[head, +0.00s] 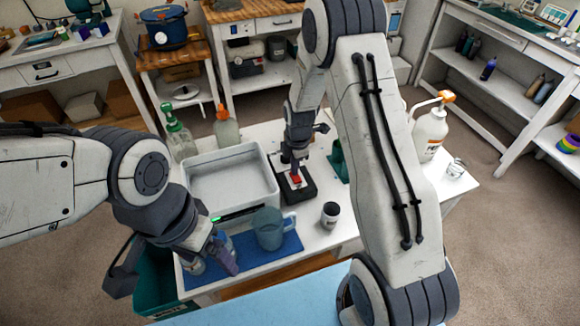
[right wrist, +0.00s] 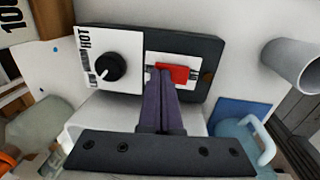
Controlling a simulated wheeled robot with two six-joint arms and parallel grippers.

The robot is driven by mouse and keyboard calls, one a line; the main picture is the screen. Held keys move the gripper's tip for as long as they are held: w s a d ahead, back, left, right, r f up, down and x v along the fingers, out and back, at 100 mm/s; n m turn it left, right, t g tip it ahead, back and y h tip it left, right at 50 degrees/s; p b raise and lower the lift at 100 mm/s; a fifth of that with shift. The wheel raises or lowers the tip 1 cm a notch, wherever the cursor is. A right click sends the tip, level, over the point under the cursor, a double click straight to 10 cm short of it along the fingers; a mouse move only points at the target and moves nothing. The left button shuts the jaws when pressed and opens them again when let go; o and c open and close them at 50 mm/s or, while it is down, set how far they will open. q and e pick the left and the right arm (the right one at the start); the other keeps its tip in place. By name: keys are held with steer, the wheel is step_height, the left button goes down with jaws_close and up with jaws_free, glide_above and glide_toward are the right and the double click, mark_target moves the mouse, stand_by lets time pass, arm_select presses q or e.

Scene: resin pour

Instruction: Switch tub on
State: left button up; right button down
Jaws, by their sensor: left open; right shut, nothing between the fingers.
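The tub (head: 232,172) is a pale open rectangular basin on the white table, with a small green light (head: 216,219) at its front. Right of it is a dark box with a red rocker switch (head: 296,181). In the right wrist view the red switch (right wrist: 178,73) sits on a white plate, beside a black dial (right wrist: 110,69) marked HOT. My right gripper (head: 293,172) is shut and empty, its fingertips (right wrist: 165,74) at the switch's left part; contact is unclear. My left gripper (head: 172,268) is open, low at the table's front left.
A blue mat (head: 255,255) holds a translucent blue jug (head: 269,229). A dark cup (head: 330,215) stands right of it. A white pump bottle (head: 430,130) and a clear cup (head: 456,168) stand at the right. Bottles (head: 178,138) stand behind the tub. A green bin (head: 155,280) is at the lower left.

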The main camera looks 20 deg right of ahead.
steer(key=shift+a, duration=0.2)
steer(key=shift+s+d, duration=0.1)
steer(key=shift+d, duration=0.1)
steer(key=shift+s+r, duration=0.1)
steer(key=shift+s, duration=0.65)
